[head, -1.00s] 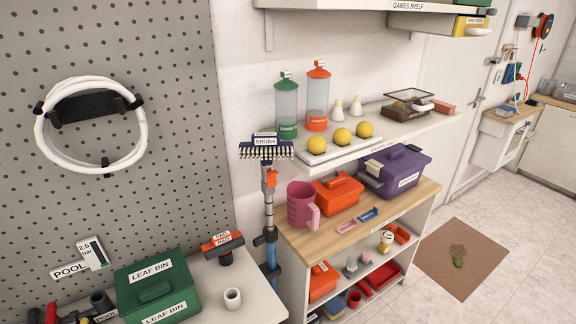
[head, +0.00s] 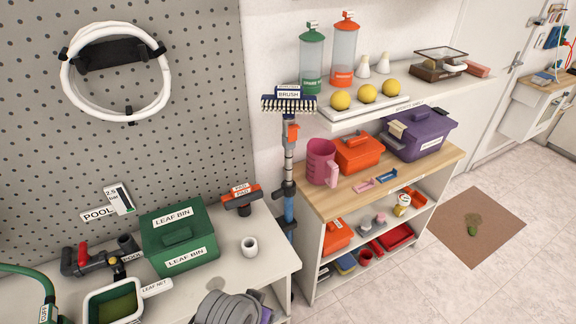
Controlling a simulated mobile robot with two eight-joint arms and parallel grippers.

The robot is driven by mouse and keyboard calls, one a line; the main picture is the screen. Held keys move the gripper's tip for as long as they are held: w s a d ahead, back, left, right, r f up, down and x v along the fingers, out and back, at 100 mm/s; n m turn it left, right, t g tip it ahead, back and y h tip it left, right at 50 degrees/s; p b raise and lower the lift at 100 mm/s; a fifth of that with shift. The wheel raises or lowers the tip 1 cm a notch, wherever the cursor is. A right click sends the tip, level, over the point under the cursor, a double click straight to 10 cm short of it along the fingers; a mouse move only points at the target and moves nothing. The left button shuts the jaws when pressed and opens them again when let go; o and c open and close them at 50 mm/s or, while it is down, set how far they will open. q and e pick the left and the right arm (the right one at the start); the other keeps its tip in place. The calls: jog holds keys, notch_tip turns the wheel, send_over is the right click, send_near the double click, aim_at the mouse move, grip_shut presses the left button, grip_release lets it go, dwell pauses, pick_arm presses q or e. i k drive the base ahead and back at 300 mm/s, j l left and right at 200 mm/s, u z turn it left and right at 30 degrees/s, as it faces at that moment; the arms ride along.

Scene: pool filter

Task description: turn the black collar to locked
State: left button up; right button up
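The pole's foot is hidden behind the bench. Neither of my grippers is in view.
The pale bench (head: 272,232) holds a green leaf bin (head: 180,238), a white cup (head: 249,247), a black pipe with a red handle (head: 85,258), a leaf net (head: 115,304) and a grey ribbed object (head: 228,308). The shelf unit (head: 322,200) stands right. The floor right is mostly clear.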

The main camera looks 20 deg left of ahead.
aim_at(284, 191)
jog(key=i+j, duration=0.3)
jog(key=j, duration=0.15)
jog(key=i, duration=0.5)
